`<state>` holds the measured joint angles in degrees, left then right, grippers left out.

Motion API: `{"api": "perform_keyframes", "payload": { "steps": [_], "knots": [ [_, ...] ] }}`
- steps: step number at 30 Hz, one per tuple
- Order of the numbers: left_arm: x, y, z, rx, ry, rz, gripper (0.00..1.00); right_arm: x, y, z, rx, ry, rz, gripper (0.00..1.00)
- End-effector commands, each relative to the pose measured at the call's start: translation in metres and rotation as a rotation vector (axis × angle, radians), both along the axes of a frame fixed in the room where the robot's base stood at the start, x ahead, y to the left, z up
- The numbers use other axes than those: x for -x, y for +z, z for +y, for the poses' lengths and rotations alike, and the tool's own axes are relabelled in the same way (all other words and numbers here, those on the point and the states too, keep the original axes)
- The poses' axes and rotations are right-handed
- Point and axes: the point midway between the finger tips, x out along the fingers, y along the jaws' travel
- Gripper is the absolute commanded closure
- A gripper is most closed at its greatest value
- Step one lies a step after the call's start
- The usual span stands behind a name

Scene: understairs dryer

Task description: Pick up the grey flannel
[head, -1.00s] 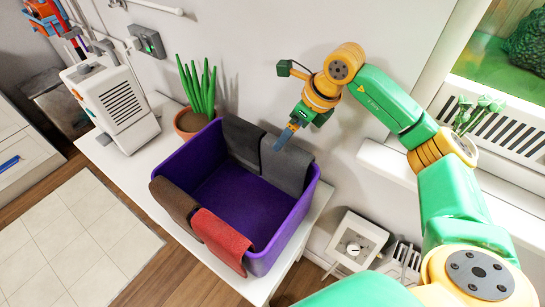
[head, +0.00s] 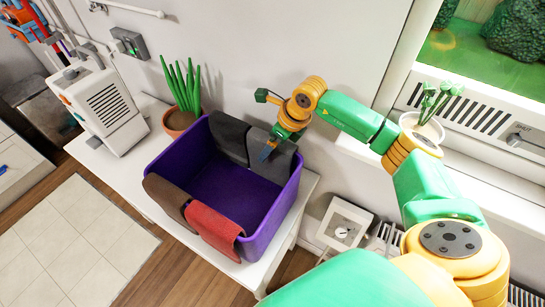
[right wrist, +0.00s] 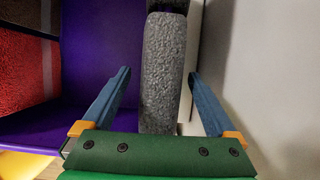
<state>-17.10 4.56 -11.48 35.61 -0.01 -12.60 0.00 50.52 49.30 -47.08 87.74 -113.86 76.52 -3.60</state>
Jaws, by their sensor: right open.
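A purple basket (head: 232,187) has cloths draped over its rim. The grey flannel (head: 283,158) hangs over the back rim at the right, and it also shows in the right wrist view (right wrist: 163,75). My right gripper (head: 267,152) is open at this flannel, its blue fingers pointing down. In the right wrist view its fingers (right wrist: 159,76) stand on either side of the flannel, with a gap visible on each side. I cannot tell how far the tips reach below the rim. My left gripper is out of view.
A darker grey cloth (head: 229,137) hangs beside the flannel on the same rim. Brown (head: 167,195) and red (head: 214,228) cloths hang on the near rim. A potted plant (head: 181,120) stands behind the basket on the white table (head: 120,172). The wall is close behind.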

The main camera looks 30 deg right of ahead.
Motion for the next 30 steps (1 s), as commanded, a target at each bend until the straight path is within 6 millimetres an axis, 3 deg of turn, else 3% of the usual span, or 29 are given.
{"api": "perform_keyframes", "payload": {
  "steps": [15,25,30],
  "knots": [
    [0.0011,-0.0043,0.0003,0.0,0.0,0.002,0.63,0.0,-0.0034,0.0,0.0,0.0,0.0,0.1],
    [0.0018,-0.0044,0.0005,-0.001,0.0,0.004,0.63,0.0001,-0.0034,0.0,0.0,0.0,0.0,0.99],
    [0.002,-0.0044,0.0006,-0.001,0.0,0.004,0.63,0.0001,-0.0034,0.0001,0.0,0.0,0.0,1.0]
  ]
}}
